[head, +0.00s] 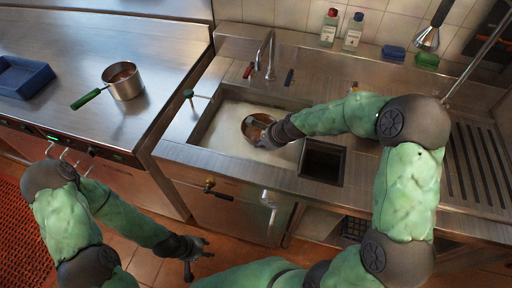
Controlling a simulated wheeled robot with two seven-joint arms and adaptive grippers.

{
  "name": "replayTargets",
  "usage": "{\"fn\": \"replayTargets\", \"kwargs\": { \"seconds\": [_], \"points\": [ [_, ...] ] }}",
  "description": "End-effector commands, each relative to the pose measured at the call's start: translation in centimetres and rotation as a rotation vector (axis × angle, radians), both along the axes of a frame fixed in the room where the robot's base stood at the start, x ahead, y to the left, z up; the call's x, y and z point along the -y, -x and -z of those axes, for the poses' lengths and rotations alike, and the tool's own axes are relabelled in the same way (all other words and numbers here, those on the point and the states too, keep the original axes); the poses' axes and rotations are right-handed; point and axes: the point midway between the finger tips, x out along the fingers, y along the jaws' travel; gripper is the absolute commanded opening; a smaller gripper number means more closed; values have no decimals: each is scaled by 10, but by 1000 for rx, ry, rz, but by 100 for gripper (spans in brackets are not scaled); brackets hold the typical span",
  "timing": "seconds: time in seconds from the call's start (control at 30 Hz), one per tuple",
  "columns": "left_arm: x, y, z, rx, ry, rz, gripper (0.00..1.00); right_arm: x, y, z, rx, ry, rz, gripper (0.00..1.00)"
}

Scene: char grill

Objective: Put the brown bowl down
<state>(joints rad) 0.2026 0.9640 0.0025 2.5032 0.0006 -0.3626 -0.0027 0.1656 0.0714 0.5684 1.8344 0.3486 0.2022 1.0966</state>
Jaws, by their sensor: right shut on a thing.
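The brown bowl (249,124) is in the head view, inside the sink basin (208,136) toward its right side. It looks tilted, with its inside partly showing. My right gripper (266,137) reaches in from the right and is shut on the bowl's right side. The fingers partly hide the bowl, and I cannot tell whether the bowl touches the basin floor. My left gripper (193,262) hangs low in front of the counter, away from the bowl. Its fingers are spread and empty.
A faucet (268,55) stands behind the basin. A small dark square opening (322,162) lies right of it. A pot with a green handle (122,81) and a blue tray (22,77) sit on the left counter. Two bottles (329,28) (353,32) stand at the back.

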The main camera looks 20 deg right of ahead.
Motion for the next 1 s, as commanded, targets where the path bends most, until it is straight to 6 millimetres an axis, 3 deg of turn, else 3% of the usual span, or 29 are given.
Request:
{"fn": "replayTargets", "kwargs": {
  "seconds": [0.17, 0.43, 0.67, 1.0],
  "points": [
    [0, 0, 11, 0, 0, 0, 40, 0, -1, 13, 2, 0, 3, 0],
    [0, 0, 42, 0, 0, 0, 40, 0, 0, 56, 1, 1, 2, 0],
    [0, 0, 50, 0, 0, 0, 40, 0, -1, 69, 2, 0, 2, 0],
    [0, 0, 76, 0, 0, 0, 40, 1, -1, 102, 2, 0, 2, 0]
  ]
}}
